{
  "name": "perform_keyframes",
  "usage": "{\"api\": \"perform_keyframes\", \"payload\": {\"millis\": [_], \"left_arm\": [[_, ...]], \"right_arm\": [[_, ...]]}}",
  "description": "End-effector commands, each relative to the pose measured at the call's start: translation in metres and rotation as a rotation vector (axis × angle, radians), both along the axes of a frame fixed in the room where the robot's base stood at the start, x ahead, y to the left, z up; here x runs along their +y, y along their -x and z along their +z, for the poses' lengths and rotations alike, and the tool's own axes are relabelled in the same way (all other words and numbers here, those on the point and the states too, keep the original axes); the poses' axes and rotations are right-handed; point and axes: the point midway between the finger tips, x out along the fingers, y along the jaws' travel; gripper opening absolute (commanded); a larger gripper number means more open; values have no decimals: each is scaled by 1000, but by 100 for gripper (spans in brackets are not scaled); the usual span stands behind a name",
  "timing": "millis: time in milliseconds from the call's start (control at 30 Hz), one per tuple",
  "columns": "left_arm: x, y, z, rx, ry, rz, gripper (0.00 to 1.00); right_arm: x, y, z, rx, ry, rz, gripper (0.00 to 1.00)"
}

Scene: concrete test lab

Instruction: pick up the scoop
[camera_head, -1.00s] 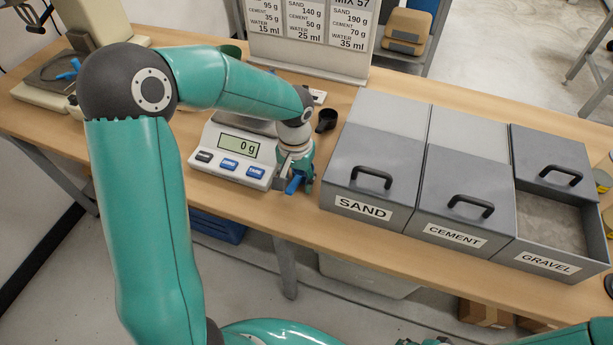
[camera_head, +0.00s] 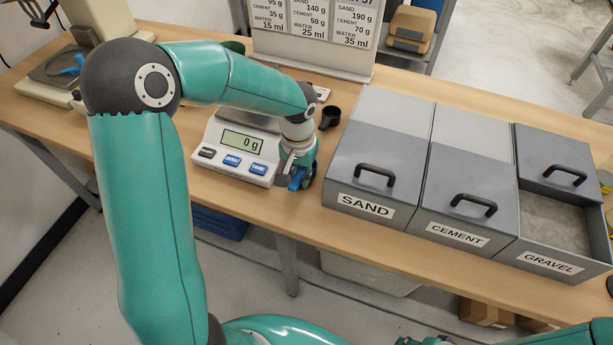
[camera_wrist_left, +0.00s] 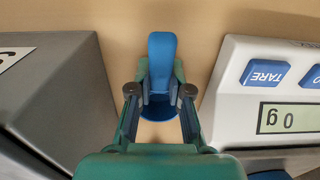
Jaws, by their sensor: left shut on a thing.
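The blue scoop (camera_head: 296,178) is on the wooden table at its front edge, between the scale and the sand bin. In the left wrist view its flat blue handle (camera_wrist_left: 162,52) points away from me, and a round blue part shows lower down between the fingers. My left gripper (camera_head: 302,170) reaches down over the scoop. In the left wrist view the left gripper (camera_wrist_left: 160,88) has its fingers shut on the scoop from both sides. The fingers hide part of it, and I cannot tell whether it touches the table. My right gripper is not clearly in view.
The white scale (camera_head: 235,160) reads 0 g, close left of the gripper. Grey bins for sand (camera_head: 345,190), cement (camera_head: 440,222) and gravel (camera_head: 535,250) stand to the right; the gravel bin is partly open. A black cup (camera_head: 330,118) stands behind. A mix sign (camera_head: 310,48) stands at the back.

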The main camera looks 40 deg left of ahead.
Motion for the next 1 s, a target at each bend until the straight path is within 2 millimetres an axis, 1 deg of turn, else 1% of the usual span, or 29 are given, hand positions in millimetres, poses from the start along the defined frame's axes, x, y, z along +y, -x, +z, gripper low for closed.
{"api": "perform_keyframes", "payload": {"millis": [167, 267, 367, 467, 600, 700, 800, 900, 1000], "left_arm": [[0, -1, 12, -4, -1, 0, 0], [0, -1, 25, -5, 0, 1, 0], [0, -2, 44, -8, -1, -1, 0], [0, -2, 69, -9, 0, 0, 0], [-1, -2, 110, -9, 1, -1, 0], [-1, -2, 137, -7, 0, -1, 0], [-1, -2, 160, -6, 1, -2, 0], [-1, -1, 178, -4, 1, -2, 0], [-1, -1, 190, -4, 1, -2, 0]], "right_arm": [[0, 0, -1, 0, 0, 0, 38], [0, 0, -1, 0, 0, 0, 38], [0, 0, -2, 0, 0, 0, 38], [0, 0, -3, 0, 0, 0, 38], [0, 0, -4, 0, 0, 0, 38], [0, 0, -3, 0, 0, 0, 38], [0, 0, -2, 0, 0, 0, 38], [0, 0, -1, 0, 0, 0, 38], [0, 0, -1, 0, 0, 0, 38]]}}
